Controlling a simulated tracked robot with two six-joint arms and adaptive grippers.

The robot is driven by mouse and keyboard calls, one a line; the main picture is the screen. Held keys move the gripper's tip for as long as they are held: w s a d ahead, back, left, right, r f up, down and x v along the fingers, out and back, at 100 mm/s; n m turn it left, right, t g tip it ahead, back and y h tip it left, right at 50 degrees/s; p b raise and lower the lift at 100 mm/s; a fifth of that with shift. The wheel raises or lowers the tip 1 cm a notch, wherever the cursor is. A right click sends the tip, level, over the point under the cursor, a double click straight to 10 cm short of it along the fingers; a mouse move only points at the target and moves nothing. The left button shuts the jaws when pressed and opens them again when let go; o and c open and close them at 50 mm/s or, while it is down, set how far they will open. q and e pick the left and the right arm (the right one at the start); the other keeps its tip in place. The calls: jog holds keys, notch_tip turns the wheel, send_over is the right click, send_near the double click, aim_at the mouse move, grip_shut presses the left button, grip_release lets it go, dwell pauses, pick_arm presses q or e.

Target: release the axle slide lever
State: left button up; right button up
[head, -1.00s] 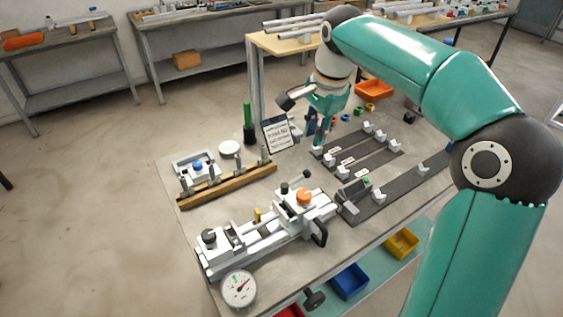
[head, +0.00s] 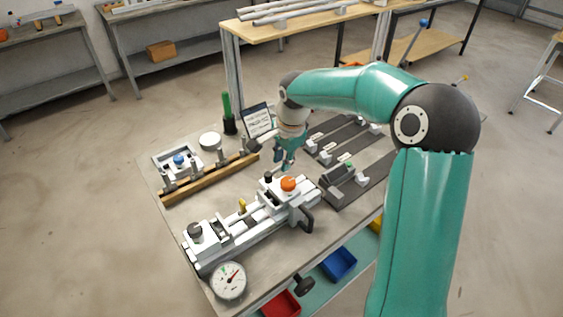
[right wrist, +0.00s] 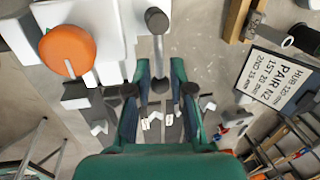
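The axle slide (head: 300,194) is a white block with an orange knob (head: 288,184) on the frame jig (head: 240,228). In the right wrist view the orange knob (right wrist: 67,50) is at upper left. The lever (right wrist: 157,52) is a grey rod with a dark round piece at its top end; its lower end reaches between my right fingers. My right gripper (head: 282,163) is just behind the slide, pointing down. In the right wrist view its fingers (right wrist: 160,72) stand apart on either side of the lever's end; contact cannot be told. My left gripper is not in view.
A dial gauge (head: 229,281) stands at the jig's near end. A wooden rack with pins (head: 208,181) is behind the jig. A sign (head: 257,120) stands close behind my right gripper. Dark rails with white blocks (head: 357,184) lie to the right.

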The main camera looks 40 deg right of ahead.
jog(key=shift+w+f, duration=0.15)
jog(key=shift+f, duration=0.7)
jog(key=shift+c, duration=0.2)
grip_shut()
jog(key=shift+a, duration=0.1)
